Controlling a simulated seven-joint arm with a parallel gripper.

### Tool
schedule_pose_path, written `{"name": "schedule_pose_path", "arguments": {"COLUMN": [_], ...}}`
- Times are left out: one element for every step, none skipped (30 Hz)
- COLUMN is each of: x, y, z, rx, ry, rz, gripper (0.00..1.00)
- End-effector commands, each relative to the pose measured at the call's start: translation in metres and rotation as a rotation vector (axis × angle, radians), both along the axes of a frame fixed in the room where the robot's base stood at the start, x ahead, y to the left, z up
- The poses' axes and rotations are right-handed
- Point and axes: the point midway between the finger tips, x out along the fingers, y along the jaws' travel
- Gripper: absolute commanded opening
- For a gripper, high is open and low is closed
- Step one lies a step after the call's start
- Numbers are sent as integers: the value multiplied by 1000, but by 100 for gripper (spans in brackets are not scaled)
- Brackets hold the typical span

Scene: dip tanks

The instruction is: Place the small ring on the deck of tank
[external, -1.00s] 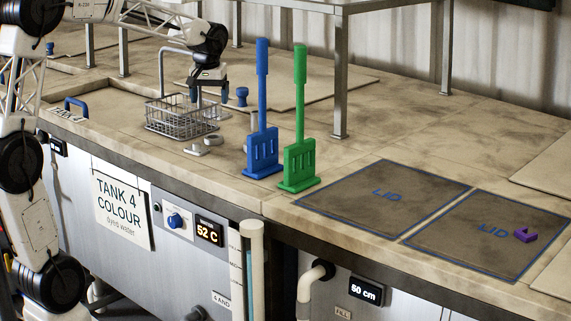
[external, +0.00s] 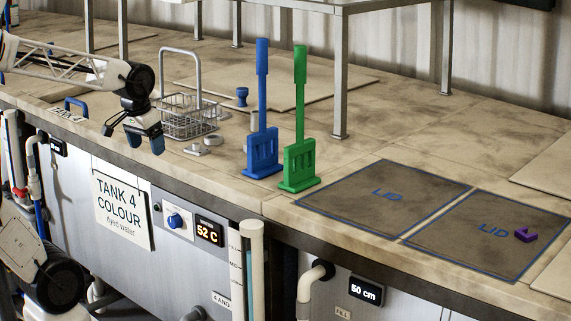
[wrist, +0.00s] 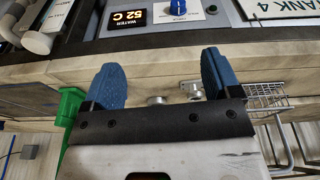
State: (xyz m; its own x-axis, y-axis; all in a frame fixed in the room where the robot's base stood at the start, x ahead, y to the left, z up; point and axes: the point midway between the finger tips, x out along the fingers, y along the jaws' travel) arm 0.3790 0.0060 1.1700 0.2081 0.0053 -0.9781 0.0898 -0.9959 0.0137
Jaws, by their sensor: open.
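My gripper (external: 146,141) is open and empty in the external view, near the front edge of the deck (external: 225,166), left of the small metal pieces. Its two blue fingertips stand wide apart in the wrist view (wrist: 161,76). A small flat metal piece (external: 196,150) lies on the deck, with another (external: 213,140) just behind it. Both are small in the wrist view, seen between and beyond the fingers; I cannot tell which is the small ring. The tank front carries a "TANK 4 COLOUR" sign (external: 122,209).
A wire basket (external: 186,117) with a tall handle stands behind my gripper. A blue paddle (external: 261,150) and a green paddle (external: 299,160) stand upright to the right. A blue knob (external: 242,96) is behind.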

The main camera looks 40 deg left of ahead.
Motion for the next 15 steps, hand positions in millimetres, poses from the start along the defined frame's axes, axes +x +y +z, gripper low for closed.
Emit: {"name": "schedule_pose_path", "arguments": {"x": [-15,-23,-32,-38,-43,-49,-53,-56,-59,-61,-63,-64,-64,-65,-65], "y": [-3,-4,-5,-6,-7,-8,-9,-9,-9,-10,-10,-10,-10,-10,-10], "z": [-6,-9,-14,-17,-20,-23,-25,-27,-29,-30,-31,-32,-32,-32,-32], "rx": [1,2,4,4,5,6,7,8,9,8,9,9,8,9,9], "ry": [-5,-8,-11,-13,-15,-18,-19,-21,-22,-23,-23,-23,-23,-23,-23], "rz": [-21,-34,-50,-62,-72,-83,-90,-96,-103,-106,-108,-110,-111,-112,-112], "gripper": [83,83,83,83,83,83,83,83,83,83,83,83,83,83,83]}}
